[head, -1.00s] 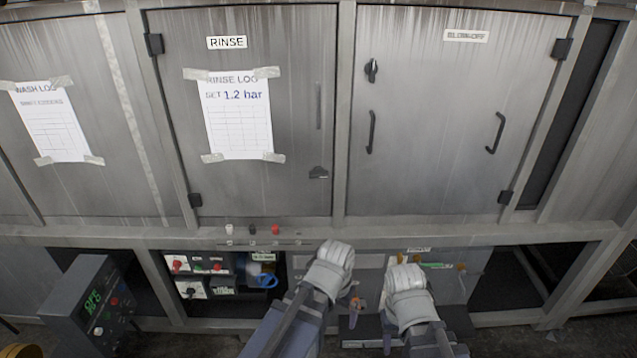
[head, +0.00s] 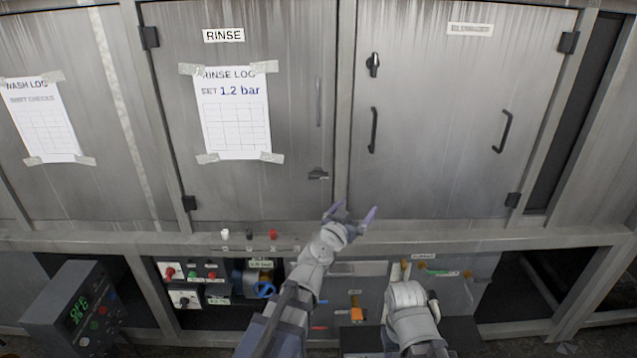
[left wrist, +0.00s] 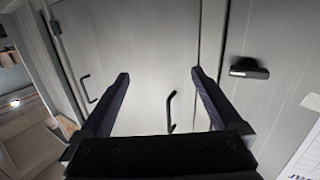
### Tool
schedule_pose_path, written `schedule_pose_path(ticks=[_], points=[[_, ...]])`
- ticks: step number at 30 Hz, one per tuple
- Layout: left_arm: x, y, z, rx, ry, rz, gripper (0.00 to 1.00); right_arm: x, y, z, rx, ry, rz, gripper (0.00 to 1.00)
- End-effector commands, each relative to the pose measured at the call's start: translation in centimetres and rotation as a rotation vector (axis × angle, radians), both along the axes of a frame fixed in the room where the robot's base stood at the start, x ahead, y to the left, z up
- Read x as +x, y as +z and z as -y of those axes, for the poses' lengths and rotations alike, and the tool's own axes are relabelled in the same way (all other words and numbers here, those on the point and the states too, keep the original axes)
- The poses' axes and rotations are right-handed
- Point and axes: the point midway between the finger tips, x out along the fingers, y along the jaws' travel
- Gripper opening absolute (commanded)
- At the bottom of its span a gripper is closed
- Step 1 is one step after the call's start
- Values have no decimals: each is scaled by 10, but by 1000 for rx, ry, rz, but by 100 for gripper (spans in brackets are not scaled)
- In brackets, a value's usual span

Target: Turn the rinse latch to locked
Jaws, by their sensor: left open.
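The rinse latch (head: 318,174) is a small dark handle low on the right side of the rinse door (head: 296,60). It lies roughly level. In the left wrist view, where the scene looks upside down, the latch (left wrist: 249,69) is a dark bar with a pale end, right of the fingers. My left gripper (head: 354,209) is open and empty, below and right of the latch and apart from it. Its spread fingers (left wrist: 160,76) frame the neighbouring door in the left wrist view.
The blow-off door (head: 450,120), right of the rinse door, carries a black latch (head: 373,65) and two bar handles. A frame post (head: 344,100) divides the doors. A rail (head: 450,234) runs below them, with panels and valves underneath. A rinse log sheet (head: 236,122) is taped up.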

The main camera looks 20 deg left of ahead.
Motion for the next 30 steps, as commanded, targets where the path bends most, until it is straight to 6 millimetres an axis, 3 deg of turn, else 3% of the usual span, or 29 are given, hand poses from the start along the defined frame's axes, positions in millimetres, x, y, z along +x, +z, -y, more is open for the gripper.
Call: schedule_pose_path(ticks=[4, 10, 22, 30], points=[[11, 23, -46, -10, 233, 105, 100, 0, 0, 0, 0, 0, 0, 50], [8, 23, -90, 1, 447, 105, 100, 0, 0, 0, 0, 0, 0, 50], [10, 20, -103, 6, 507, 91, 100, 0, 0, 0, 0, 0, 0, 50], [41, 20, -111, 6, 506, 91, 100, 0, 0, 0, 0, 0, 0, 50]])
